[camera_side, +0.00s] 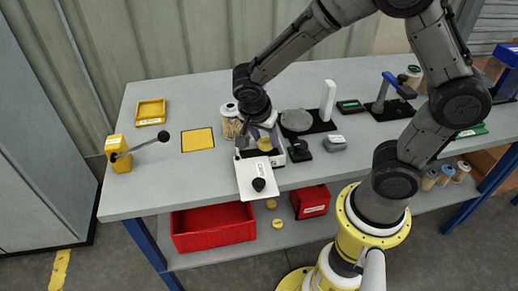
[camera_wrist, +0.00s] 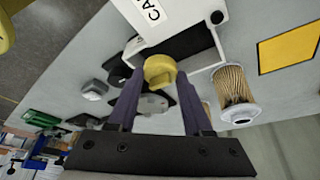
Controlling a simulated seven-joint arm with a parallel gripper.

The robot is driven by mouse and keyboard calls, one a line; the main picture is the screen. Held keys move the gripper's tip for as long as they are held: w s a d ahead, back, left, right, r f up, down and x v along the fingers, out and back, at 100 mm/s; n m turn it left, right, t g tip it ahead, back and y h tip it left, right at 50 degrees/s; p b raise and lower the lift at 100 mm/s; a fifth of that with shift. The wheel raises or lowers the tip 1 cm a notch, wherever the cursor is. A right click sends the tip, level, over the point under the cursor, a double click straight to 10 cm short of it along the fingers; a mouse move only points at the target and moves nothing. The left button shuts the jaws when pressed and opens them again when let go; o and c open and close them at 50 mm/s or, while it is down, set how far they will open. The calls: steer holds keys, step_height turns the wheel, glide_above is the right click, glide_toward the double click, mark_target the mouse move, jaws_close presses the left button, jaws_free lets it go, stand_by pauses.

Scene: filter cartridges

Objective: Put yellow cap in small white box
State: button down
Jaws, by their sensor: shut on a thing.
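The yellow cap (camera_wrist: 159,70) is between the tips of my gripper (camera_wrist: 158,80), which is shut on it; the cap also shows in the side view (camera_side: 264,144). The small white box (camera_side: 280,159) stands near the table's front edge, with a white panel (camera_side: 250,171) bearing a black knob at its front. In the wrist view the white box rim (camera_wrist: 206,68) surrounds a dark interior, and the cap overlaps its near edge. The cap's height over the box is hard to tell. My gripper is partly hidden by the wrist in the side view.
A pleated filter cartridge (camera_side: 231,122) stands just left of the box. A black knobbed piece (camera_side: 299,151) and a grey block (camera_side: 335,143) are close on its right. A yellow mat (camera_side: 197,139) lies further left. A red bin (camera_side: 212,237) is below.

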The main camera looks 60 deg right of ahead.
mark_target(259, 142)
steer(key=shift+w+d+f, duration=0.1)
steer(key=shift+w+f, duration=0.85)
steer(key=shift+f, duration=1.7)
steer(key=shift+f, duration=0.1)
steer(key=c, duration=0.6)
jaws_free()
